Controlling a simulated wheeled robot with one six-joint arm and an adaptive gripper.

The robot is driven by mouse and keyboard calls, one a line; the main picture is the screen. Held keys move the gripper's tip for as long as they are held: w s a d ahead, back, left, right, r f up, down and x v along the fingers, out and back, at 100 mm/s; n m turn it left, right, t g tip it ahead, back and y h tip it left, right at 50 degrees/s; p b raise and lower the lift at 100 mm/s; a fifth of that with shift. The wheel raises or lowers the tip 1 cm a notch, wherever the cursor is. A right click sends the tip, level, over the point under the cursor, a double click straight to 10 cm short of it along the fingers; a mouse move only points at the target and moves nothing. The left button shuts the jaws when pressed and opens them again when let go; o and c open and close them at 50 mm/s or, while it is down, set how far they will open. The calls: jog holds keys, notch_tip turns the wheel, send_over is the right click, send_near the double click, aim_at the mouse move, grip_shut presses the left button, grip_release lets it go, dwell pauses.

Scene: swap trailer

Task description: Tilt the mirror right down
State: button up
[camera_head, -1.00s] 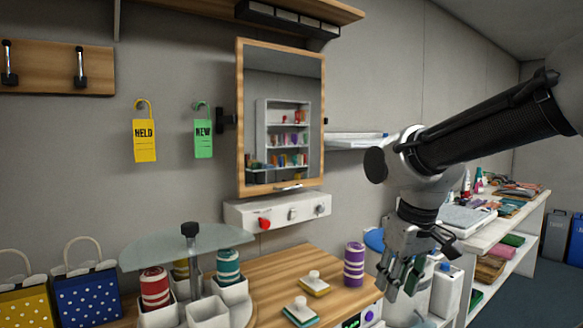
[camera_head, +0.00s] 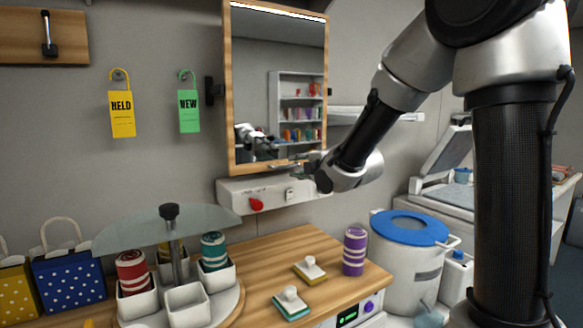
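The mirror (camera_head: 250,75) hangs on the grey wall in a wooden frame, a little left of the picture's middle. Its glass reflects a white shelf unit and part of my arm. A dark bracket joins its left side to the wall. My gripper (camera_head: 302,169) is at the lower right edge of the mirror's frame, where a small handle showed earlier. My wrist and the steep view cover most of the fingers. I cannot tell whether they touch the handle or hold it.
A white switch box with a red knob (camera_head: 256,204) sits just below the mirror. The wooden counter (camera_head: 255,250) carries a purple striped roll (camera_head: 354,251), two handled blocks and a white-cup carousel (camera_head: 187,303). A blue-lidded bin (camera_head: 410,227) stands to the right.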

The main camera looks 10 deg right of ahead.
aim_at(289, 166)
jog(key=x, duration=0.6)
grip_shut()
